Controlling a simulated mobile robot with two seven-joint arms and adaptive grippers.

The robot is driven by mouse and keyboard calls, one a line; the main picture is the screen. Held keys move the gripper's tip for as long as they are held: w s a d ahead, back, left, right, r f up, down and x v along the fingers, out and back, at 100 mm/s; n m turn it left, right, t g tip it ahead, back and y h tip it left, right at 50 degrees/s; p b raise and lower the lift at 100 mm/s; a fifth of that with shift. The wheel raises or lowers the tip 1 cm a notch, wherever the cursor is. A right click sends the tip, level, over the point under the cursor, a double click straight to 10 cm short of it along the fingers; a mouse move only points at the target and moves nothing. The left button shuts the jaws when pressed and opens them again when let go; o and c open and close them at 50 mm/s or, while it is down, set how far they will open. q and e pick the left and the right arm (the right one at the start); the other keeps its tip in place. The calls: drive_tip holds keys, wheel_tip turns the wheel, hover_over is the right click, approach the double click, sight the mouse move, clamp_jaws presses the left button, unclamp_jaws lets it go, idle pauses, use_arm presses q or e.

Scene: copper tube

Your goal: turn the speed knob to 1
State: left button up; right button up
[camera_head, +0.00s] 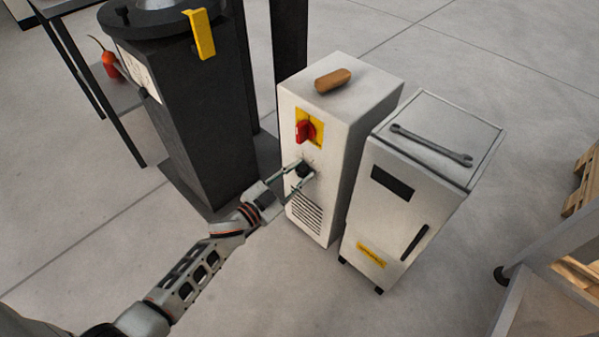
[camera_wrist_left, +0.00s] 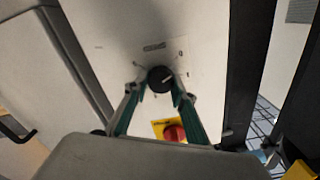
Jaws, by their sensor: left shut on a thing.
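The speed knob is a small round black knob (camera_head: 304,171) on the front of a white cabinet (camera_head: 345,130), below a red rotary switch (camera_head: 305,130) on a yellow plate. The fingers (camera_wrist_left: 158,92) also show in the left wrist view. My right gripper is not in view.
A second white cabinet (camera_head: 410,190) with a wrench (camera_head: 432,146) on top stands close on the right. A dark machine column (camera_head: 190,120) stands on the left. Open floor lies in front.

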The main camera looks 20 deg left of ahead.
use_arm(q)
drive_tip(key=m, duration=0.4)
drive_tip(key=shift+s+f+b, duration=0.1)
drive_tip(key=shift+f+b, duration=0.15)
drive_tip(key=shift+b, duration=0.15)
drive_tip(key=shift+m+b, duration=0.4)
drive_tip(key=shift+m, duration=1.4)
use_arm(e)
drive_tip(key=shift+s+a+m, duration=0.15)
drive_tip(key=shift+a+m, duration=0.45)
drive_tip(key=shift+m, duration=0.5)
use_arm(q)
drive_tip(key=o, duration=1.1)
drive_tip(key=shift+r, duration=0.1)
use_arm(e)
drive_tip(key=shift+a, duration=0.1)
use_arm(q)
drive_tip(key=v, duration=1.2)
